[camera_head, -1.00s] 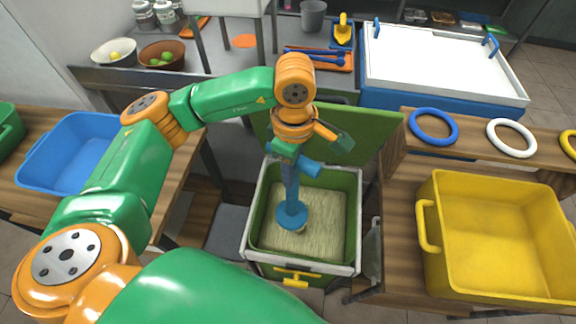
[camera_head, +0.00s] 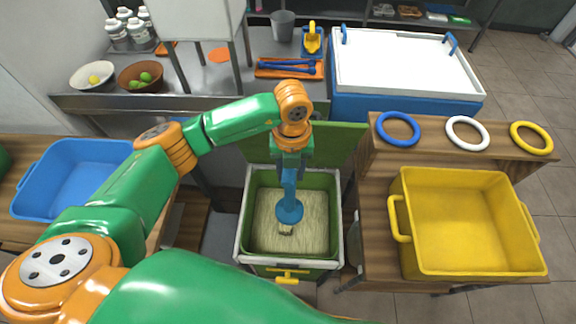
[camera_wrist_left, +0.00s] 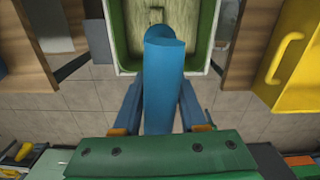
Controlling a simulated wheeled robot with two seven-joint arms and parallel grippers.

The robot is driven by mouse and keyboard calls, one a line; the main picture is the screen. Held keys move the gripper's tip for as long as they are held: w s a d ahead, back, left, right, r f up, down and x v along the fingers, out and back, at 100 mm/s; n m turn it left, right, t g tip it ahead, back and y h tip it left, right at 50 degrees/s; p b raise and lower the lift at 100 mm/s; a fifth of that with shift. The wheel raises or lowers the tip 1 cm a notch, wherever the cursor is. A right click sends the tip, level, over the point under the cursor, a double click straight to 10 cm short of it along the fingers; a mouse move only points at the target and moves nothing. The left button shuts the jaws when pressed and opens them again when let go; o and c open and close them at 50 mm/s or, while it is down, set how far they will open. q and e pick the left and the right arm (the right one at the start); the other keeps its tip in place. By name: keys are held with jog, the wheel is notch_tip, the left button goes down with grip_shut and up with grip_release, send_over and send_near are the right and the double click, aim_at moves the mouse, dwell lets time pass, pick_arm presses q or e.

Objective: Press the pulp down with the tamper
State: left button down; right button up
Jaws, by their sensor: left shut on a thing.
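My left gripper (camera_head: 291,165) is above the green-lined bin (camera_head: 246,215) and is shut on the handle of the blue tamper (camera_head: 289,210). The tamper points down, with its round foot inside the bin over the pale, straw-coloured pulp (camera_head: 317,222). I cannot tell whether the foot touches the pulp. A small dark mark shows on the pulp just in front of the foot. In the left wrist view the tamper's handle (camera_wrist_left: 164,85) runs between the fingers and hides part of the bin. My right gripper is not in view.
A yellow crate (camera_head: 460,265) stands on the wooden table to the right, with blue, white and yellow rings (camera_head: 467,133) on the ledge behind. The bin's green lid (camera_head: 335,143) stands open at the back. A blue tub (camera_head: 45,170) is at left.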

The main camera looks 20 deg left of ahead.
aim_at(291, 196)
pick_arm(q)
jog(key=n, duration=0.2)
jog(key=n+p, duration=0.1)
jog(key=n, duration=0.1)
jog(key=shift+w+d+r, duration=0.1)
jog(key=shift+r, duration=0.1)
jog(key=n+p, duration=0.1)
jog(key=n, duration=0.3)
jog(key=shift+f+p, duration=0.1)
jog(key=shift+p, duration=0.25)
notch_tip(291, 196, down, 13)
jog(key=n+b, duration=0.6)
jog(key=b, duration=0.4)
